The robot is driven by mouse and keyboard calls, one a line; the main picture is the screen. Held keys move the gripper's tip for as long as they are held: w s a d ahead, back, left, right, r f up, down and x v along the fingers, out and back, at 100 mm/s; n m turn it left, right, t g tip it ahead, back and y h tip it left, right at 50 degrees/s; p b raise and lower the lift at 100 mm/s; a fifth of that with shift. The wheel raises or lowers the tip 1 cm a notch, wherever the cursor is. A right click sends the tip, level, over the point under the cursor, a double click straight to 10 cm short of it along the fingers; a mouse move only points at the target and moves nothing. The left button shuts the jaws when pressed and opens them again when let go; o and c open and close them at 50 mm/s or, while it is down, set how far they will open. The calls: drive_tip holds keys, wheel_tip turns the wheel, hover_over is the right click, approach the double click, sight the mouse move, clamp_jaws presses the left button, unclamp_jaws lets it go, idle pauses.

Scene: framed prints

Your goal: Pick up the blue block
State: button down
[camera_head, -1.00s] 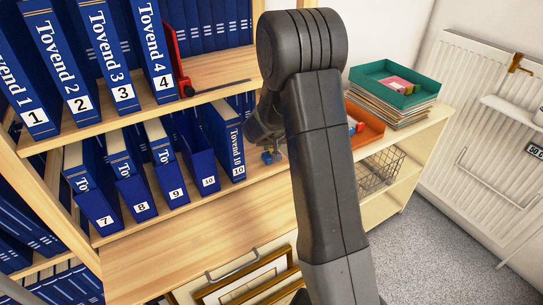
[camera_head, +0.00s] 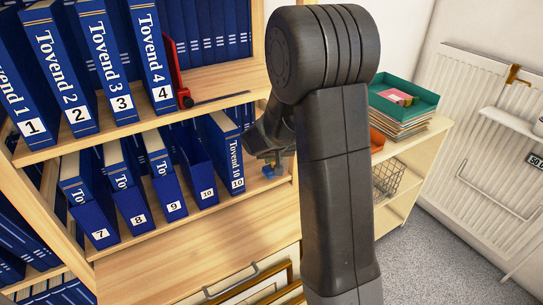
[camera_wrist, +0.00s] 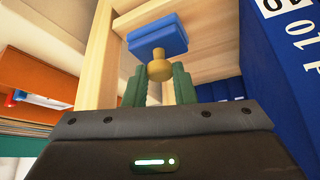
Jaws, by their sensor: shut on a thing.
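The blue block (camera_wrist: 158,38) is a small flat piece with a yellow knob (camera_wrist: 160,70) on the side facing my gripper. In the wrist view my gripper (camera_wrist: 159,80) has its green fingers shut on the yellow knob. The block lies just beyond the fingertips, in front of the wooden shelf. In the head view the block (camera_head: 268,171) shows small, to the right of the binder numbered 10, below my dark wrist. My arm hides part of the shelf there. I cannot tell whether the block touches the shelf.
Blue binders (camera_head: 231,150) stand close to the left of the block. A wooden shelf upright (camera_wrist: 100,60) is close by in the wrist view. A teal tray (camera_head: 404,98) on papers, an orange tray (camera_head: 377,141) and a wire basket (camera_head: 386,176) are at the right.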

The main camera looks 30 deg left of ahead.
drive_tip(key=s+d+b, duration=0.3)
drive_tip(key=s+d, duration=0.5)
drive_tip(key=s, duration=0.2)
drive_tip(key=shift+d, duration=0.3)
drive_tip(key=c, duration=2)
unclamp_jaws()
drive_tip(key=shift+c, duration=0.3)
